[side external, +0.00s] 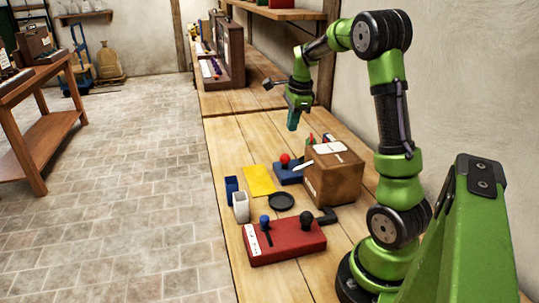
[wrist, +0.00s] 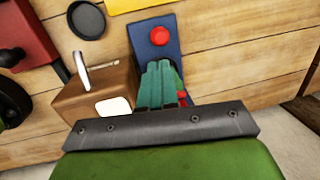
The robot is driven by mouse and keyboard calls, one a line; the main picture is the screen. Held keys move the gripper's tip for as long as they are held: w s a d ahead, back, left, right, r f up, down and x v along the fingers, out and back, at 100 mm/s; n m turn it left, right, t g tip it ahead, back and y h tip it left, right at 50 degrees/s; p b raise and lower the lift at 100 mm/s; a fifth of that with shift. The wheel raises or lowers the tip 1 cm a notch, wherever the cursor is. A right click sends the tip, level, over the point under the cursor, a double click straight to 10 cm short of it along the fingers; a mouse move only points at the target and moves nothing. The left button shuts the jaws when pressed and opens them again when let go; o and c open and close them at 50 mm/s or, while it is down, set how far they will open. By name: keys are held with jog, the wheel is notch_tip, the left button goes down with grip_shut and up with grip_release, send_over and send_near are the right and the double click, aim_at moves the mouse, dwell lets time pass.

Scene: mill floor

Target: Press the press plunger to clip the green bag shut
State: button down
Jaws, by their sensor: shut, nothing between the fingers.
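A small blue block with a round red knob (side external: 285,158) on top stands on the bench left of the brown box; I take it for the press and its plunger. In the wrist view the red knob (wrist: 160,35) is clear on its blue base (wrist: 143,45), just beyond my fingertips. My gripper (side external: 292,128) hangs above the bench, higher than the knob and apart from it. Its teal fingers (wrist: 160,68) are shut and empty. Small green and red items (side external: 311,140) show behind the box; I cannot tell whether one is the green bag.
The brown box (side external: 333,182) stands close beside the press.

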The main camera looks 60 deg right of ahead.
jog(key=r, duration=0.2)
jog(key=shift+s+r, duration=0.2)
jog(key=shift+r, duration=0.1)
dwell(0.4)
